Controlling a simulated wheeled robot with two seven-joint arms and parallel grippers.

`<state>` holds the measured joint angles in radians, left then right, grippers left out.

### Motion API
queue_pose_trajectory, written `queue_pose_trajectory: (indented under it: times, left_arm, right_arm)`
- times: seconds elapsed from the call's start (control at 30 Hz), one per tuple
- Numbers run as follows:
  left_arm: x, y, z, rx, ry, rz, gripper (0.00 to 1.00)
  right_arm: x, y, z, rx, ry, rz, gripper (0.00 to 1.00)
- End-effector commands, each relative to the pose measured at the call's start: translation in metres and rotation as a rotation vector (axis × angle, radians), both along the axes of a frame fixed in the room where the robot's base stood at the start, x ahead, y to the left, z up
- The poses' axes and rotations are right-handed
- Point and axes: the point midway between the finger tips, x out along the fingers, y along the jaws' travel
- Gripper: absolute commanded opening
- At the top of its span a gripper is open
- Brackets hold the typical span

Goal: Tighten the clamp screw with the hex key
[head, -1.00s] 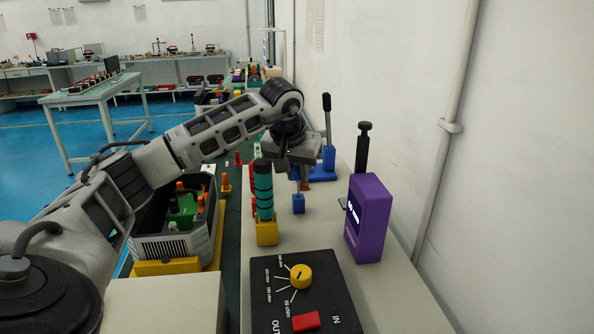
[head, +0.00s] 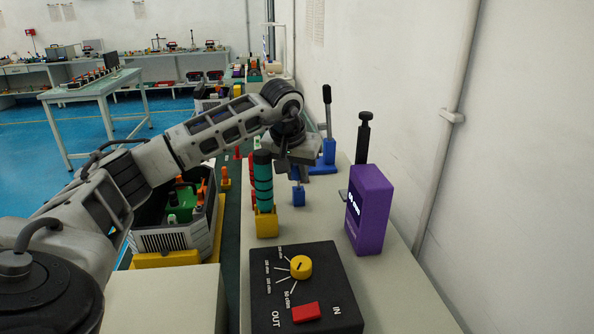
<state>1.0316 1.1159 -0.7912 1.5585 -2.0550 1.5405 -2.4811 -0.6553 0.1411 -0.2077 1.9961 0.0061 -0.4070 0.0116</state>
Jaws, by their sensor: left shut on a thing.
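My left gripper (head: 294,166) is over the bench, beyond and to the right of the teal cylinder. It is shut on a thin upright piece, which I take as the hex key; its fingers hide most of it. Just below the fingers is a small blue block (head: 298,197). I cannot tell whether the thin piece touches or stands in it. A black-handled lever (head: 327,95) rises from a blue base (head: 328,152) behind the gripper. The clamp screw cannot be made out. My right gripper is not in view.
A teal cylinder with black bands (head: 263,180) stands in a yellow block (head: 266,223). A purple box with a display (head: 370,212) and a black-headed post (head: 364,135) are at right. A black knob panel (head: 330,285) lies in front. A grey crate (head: 172,240) is left; the wall bounds the right.

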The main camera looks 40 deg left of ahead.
Motion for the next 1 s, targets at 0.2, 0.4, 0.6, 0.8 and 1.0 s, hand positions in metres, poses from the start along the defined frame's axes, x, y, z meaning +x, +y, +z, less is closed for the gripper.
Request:
queue_pose_trajectory:
  times: [0.2, 0.4, 0.6, 0.8, 1.0]
  left_arm:
    - [0.0, 0.0, -0.005, 0.0, 0.0, 0.0, 0.0]
    - [0.0, 0.0, -0.009, 0.001, 0.0, 0.0, 0.0]
    - [0.0, 0.0, -0.013, 0.001, 0.0, 0.0, 0.0]
    - [0.0, 0.0, -0.012, 0.001, 0.0, 0.0, 0.44]
    - [0.0, 0.0, -0.012, 0.0, 0.001, 0.0, 0.44]
  right_arm:
    - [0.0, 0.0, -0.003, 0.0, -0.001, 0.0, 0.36]
    - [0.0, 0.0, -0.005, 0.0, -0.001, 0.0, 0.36]
    - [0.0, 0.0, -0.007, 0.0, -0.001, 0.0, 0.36]
    - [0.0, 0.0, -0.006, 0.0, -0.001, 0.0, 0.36]
    - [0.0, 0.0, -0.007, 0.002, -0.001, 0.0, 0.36]
